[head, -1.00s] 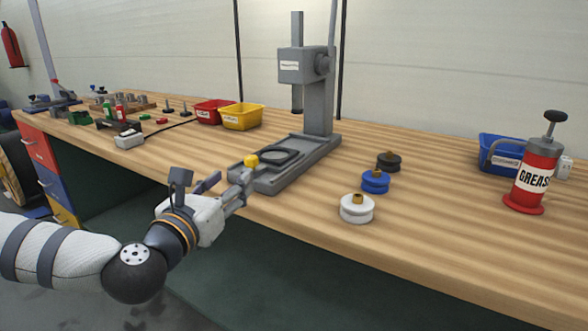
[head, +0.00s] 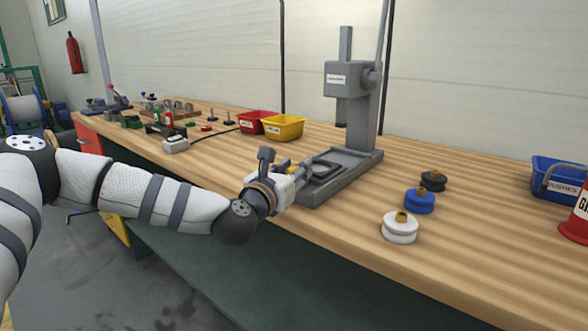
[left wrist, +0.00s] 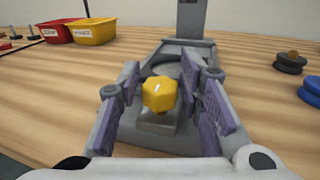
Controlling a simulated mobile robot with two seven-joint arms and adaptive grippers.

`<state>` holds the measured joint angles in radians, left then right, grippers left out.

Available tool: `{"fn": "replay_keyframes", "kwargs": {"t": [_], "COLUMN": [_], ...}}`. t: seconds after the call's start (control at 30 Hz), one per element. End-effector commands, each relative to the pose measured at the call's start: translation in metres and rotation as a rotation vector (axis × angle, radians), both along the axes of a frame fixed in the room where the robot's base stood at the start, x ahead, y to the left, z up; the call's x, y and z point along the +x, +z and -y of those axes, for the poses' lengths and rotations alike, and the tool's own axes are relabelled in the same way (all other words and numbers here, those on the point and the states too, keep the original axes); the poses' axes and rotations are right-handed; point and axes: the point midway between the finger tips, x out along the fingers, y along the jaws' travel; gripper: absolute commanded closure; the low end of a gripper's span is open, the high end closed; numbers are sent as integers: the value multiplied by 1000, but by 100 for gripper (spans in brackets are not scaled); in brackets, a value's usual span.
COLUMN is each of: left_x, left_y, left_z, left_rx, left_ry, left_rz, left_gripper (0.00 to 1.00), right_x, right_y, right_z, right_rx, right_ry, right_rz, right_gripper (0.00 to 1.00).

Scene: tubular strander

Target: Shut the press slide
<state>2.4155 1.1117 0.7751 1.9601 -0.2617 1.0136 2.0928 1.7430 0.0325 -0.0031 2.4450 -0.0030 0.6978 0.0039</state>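The grey press (head: 361,110) stands upright on the wooden bench. Its slide (head: 329,167), a grey plate with a raised rim, lies on the base in front of the column, toward the bench's front edge. A yellow knob (left wrist: 159,93) stands on the slide's near end; in the head view it is mostly hidden by my gripper. My left gripper (head: 302,174) is at this near end. In the left wrist view its two fingers (left wrist: 160,105) are apart, one on each side of the knob, with gaps visible. My right gripper is not in view.
White (head: 400,227), blue (head: 420,201) and black (head: 433,181) round pieces stand right of the press. Red (head: 257,121) and yellow (head: 284,127) bins are behind left. A blue bin (head: 560,179) and part of a red grease container (head: 577,218) are far right.

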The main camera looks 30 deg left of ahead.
Motion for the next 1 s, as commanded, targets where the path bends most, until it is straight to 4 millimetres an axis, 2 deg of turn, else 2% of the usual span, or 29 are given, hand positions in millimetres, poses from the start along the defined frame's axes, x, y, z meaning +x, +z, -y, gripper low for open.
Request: {"fn": "replay_keyframes", "kwargs": {"t": [0.03,0.1,0.27,0.4,0.53,0.83,0.87,0.9,0.93,1.0], "left_x": [0,0,0,18,34,36,36,36,36,36], "left_y": [0,0,0,-8,-6,0,0,-1,0,0], "left_z": [0,0,0,1,2,3,3,3,3,3], "left_rx": [0,0,1,4,3,1,1,1,1,1], "left_ry": [0,0,0,1,1,0,0,0,0,0], "left_rz": [0,0,0,-6,-4,-1,-1,-1,-1,-1], "left_gripper": [85,100,100,100,100,100,75,66,59,56], "right_x": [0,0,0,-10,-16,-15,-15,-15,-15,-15], "right_y": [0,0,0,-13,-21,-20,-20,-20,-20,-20], "right_z": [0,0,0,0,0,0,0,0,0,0], "right_rx": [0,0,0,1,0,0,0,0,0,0], "right_ry": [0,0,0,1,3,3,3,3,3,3], "right_rz": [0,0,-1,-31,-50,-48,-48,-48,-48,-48], "right_gripper": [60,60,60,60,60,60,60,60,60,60]}}
